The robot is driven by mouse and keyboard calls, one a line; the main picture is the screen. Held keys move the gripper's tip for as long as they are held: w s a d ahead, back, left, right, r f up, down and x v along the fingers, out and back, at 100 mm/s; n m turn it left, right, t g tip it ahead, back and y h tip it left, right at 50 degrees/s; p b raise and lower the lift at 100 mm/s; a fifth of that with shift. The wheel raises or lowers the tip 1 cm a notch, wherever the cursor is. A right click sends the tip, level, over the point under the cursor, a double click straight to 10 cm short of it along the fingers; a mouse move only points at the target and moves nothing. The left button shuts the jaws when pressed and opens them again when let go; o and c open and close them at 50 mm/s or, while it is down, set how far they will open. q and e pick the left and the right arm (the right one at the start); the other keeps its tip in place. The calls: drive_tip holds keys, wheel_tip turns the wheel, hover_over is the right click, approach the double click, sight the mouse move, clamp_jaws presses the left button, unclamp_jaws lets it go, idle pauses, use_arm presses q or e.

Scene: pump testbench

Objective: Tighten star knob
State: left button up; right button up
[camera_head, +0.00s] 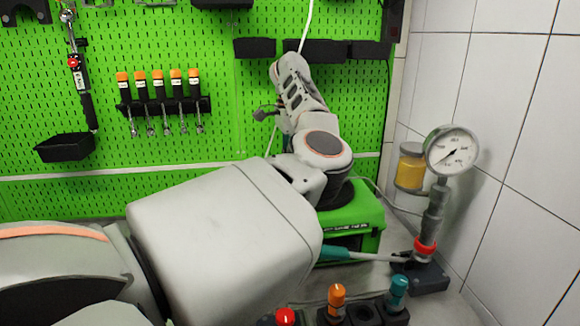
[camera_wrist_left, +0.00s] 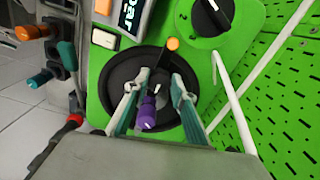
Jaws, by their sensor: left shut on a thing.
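My left gripper (camera_wrist_left: 156,84) shows in the left wrist view with a finger on each side of a purple knob (camera_wrist_left: 147,114). It is shut on this knob, over a round black disc (camera_wrist_left: 116,76) on the green unit (camera_wrist_left: 97,107). A dark bar with an orange end (camera_wrist_left: 172,44) lies beyond the purple part. I cannot make out a star shape, or exactly where the fingertips touch. In the head view my left arm covers most of the green unit (camera_head: 362,214) and hides the gripper. My right gripper is in neither view.
A black dial (camera_wrist_left: 212,14) sits on the green unit beside the disc. A pressure gauge (camera_head: 452,151) stands right of the unit. Orange (camera_head: 337,296) and teal (camera_head: 398,288) handles stand in front. A green pegboard (camera_head: 222,90) with tools is behind. White hose (camera_wrist_left: 238,108) runs past the unit.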

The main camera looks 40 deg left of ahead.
use_arm(q)
drive_tip(key=m, duration=0.4)
drive_tip(key=shift+m, duration=0.4)
idle(0.4)
drive_tip(key=o, duration=1.1)
drive_tip(key=shift+w, duration=0.1)
wheel_tip(320, 180, up, 12)
idle(0.3)
